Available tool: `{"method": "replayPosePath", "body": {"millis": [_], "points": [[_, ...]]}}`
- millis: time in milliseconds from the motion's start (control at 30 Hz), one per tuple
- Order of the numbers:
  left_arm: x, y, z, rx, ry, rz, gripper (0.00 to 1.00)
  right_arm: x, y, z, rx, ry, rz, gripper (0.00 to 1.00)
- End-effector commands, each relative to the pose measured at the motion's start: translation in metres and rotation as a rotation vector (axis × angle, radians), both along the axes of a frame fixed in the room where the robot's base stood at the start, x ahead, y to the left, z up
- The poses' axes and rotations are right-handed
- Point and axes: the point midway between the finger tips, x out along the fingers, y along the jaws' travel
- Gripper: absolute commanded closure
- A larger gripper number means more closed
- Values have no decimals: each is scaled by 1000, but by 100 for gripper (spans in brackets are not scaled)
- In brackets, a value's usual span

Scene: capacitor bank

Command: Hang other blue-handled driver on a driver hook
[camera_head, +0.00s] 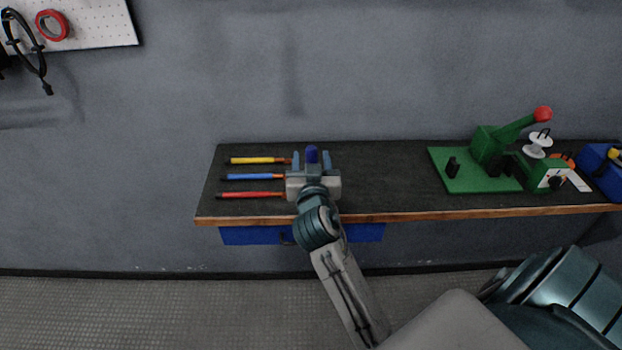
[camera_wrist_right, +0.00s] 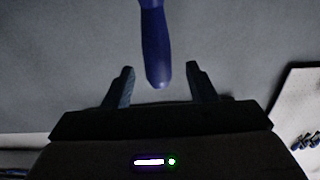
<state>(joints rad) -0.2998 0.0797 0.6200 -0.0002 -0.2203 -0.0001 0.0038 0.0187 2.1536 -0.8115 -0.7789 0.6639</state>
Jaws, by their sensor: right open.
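A dark blue handle (camera_head: 311,154) shows at my right gripper (camera_head: 311,163) over the bench, just right of the ends of the lying rods. In the right wrist view the handle (camera_wrist_right: 156,45) comes down from the top edge and its rounded end lies between the two fingers of the right gripper (camera_wrist_right: 160,80). The fingers are open, with a gap on both sides of the handle. Its shaft is out of view, and no hook shows clearly. My left gripper is not in view.
The dark bench (camera_head: 385,185) carries yellow (camera_head: 258,160), blue (camera_head: 250,177) and red (camera_head: 252,195) rods at left. A green press (camera_head: 490,150) with a red knob and a blue box (camera_head: 602,170) stand at right. A white pegboard (camera_head: 100,22) hangs upper left. The bench middle is clear.

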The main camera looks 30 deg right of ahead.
Motion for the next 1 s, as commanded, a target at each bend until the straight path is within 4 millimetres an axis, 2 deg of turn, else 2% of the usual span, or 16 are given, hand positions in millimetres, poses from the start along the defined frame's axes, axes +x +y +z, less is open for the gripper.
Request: {"method": "replayPosePath", "body": {"millis": [33, 200, 467, 700, 733, 1000], "points": [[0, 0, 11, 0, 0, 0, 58, 6, -5, 6, -6, 2, 0, 49], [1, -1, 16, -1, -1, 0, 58, 22, -13, 2, -1, 1, 0, 49], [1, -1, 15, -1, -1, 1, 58, 23, -14, 0, 1, 0, 0, 49], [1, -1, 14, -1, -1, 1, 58, 23, -14, 0, 1, 1, 0, 96], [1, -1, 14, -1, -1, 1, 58, 23, -14, 0, 1, 1, 0, 100], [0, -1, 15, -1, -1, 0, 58, 23, -14, 1, 1, 1, 0, 100]]}}
